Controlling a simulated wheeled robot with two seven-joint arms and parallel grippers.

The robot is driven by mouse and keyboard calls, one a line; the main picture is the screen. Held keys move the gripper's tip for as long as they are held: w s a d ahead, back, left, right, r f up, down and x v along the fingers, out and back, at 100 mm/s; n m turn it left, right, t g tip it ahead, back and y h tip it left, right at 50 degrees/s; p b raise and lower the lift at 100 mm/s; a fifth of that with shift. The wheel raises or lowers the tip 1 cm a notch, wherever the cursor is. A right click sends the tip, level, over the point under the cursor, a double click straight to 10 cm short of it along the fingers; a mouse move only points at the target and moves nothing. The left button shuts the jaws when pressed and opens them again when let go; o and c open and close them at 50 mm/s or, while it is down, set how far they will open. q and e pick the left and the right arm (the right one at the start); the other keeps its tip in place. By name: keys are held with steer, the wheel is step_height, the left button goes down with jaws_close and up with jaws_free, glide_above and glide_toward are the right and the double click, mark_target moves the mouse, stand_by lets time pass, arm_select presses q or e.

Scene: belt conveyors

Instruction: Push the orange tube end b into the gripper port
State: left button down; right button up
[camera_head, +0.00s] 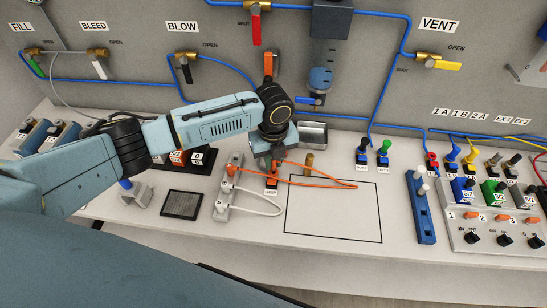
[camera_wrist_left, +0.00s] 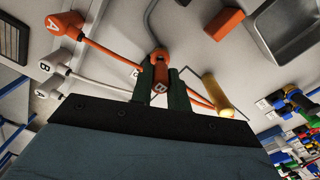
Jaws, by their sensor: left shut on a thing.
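My left gripper (camera_head: 273,168) is pointed down at the work surface and is shut on the orange tube end b (camera_wrist_left: 160,82), an orange plug marked B. The plug sits between the dark fingers in the left wrist view. An orange fitting (camera_wrist_left: 159,56) with a grey hose lies just beyond the plug; I cannot tell whether they touch or how deep the plug is. The orange tube (camera_head: 318,184) loops to the right across the table. Its other end (camera_wrist_left: 66,27) is an orange plug at the white block (camera_head: 222,205). A small label (camera_head: 271,192) lies below the gripper. My right gripper is out of view.
White plugs (camera_wrist_left: 55,60) with a white tube stand beside the orange one. A brass cylinder (camera_head: 309,164) and a metal tray (camera_head: 313,135) stand close to the gripper. A black-outlined area (camera_head: 333,215) is mostly clear. A valve panel (camera_head: 130,65) rises behind.

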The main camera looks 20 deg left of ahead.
mark_target(273, 174)
arm_select(q)
steer(key=shift+f, duration=0.1)
stand_by(0.7)
steer(key=shift+f, duration=0.4)
stand_by(0.5)
steer(key=shift+f+p, duration=0.15)
steer(key=shift+p, duration=0.25)
steer(key=shift+f, duration=0.25)
stand_by(0.6)
steer(key=shift+f, duration=0.4)
stand_by(1.0)
steer(key=c, duration=0.9)
jaws_free()
steer(key=shift+r, duration=0.1)
